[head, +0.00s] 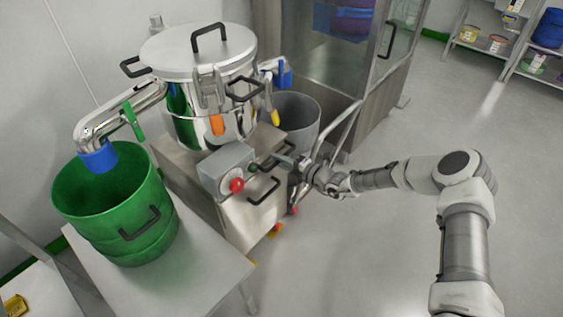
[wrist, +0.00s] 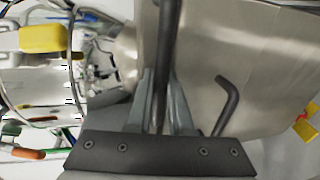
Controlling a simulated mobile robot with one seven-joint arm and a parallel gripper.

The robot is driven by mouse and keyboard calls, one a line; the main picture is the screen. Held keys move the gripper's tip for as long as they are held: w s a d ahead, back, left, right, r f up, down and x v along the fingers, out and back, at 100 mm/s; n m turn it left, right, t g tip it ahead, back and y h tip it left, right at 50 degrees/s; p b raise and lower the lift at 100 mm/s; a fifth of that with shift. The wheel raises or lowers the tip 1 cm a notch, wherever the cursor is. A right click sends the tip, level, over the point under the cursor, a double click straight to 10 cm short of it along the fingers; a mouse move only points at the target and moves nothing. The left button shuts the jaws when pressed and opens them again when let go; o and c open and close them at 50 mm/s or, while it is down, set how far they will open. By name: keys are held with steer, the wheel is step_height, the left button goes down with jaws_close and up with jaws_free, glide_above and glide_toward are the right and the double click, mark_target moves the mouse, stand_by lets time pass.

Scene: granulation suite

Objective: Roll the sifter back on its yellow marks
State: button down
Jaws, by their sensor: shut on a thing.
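The sifter (head: 205,85) is a steel drum with a lid and black handles on a steel wheeled base (head: 238,222). My gripper (head: 283,160) is at the right front of this base. In the wrist view my gripper (wrist: 160,105) is shut on a dark bar handle (wrist: 167,45) passing between its fingers. A second, bent black handle (wrist: 228,100) is beside it on the steel panel. Other marks are largely hidden beneath the base.
A green drum (head: 120,215) on a steel table (head: 205,265) stands close at left, under the sifter's blue-ended outlet (head: 97,157). A grey bin (head: 298,115) and a steel cabinet (head: 385,95) stand behind. Open floor (head: 350,250) lies to the right.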

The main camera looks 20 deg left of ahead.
steer(key=shift+s+a+r, duration=0.1)
steer(key=shift+a+r, duration=0.05)
steer(key=shift+a, duration=0.05)
steer(key=c, duration=0.8)
jaws_free()
steer(key=shift+c, duration=0.2)
steer(key=shift+s+f, duration=0.1)
steer(key=shift+f, duration=0.1)
steer(key=p+v, duration=0.4)
steer(key=v, duration=1.3)
steer(key=shift+d+r+p, duration=0.15)
steer(key=shift+d+p, duration=0.25)
